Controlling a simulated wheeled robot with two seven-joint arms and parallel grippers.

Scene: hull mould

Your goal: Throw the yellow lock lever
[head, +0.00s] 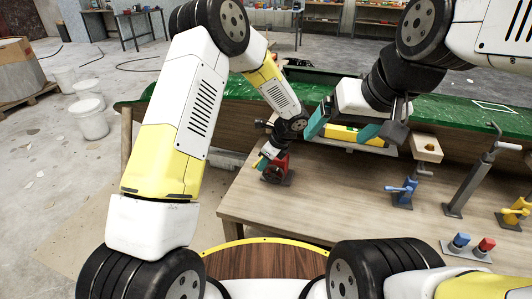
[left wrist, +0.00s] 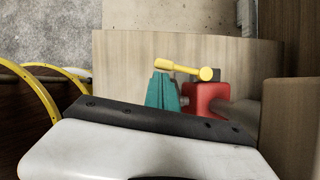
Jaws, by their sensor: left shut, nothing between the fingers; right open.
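A yellow lever (left wrist: 185,69) with a round end is on a red block (left wrist: 205,97) in the left wrist view. The red block also shows in the head view (head: 280,170), at the bench's left end, where my gripper partly hides it. My left gripper (head: 264,161) is shut and empty at the lever. Its teal fingertips show in the left wrist view (left wrist: 162,78), just below the lever's bar; I cannot tell whether they touch.
A blue lever fixture (head: 403,190), a grey crank post (head: 470,180) and another yellow fixture (head: 515,212) stand on the wooden bench (head: 320,208). A button box (head: 466,249) is at the front right. A green hull mould (head: 450,112) lies behind. The bench's front middle is clear.

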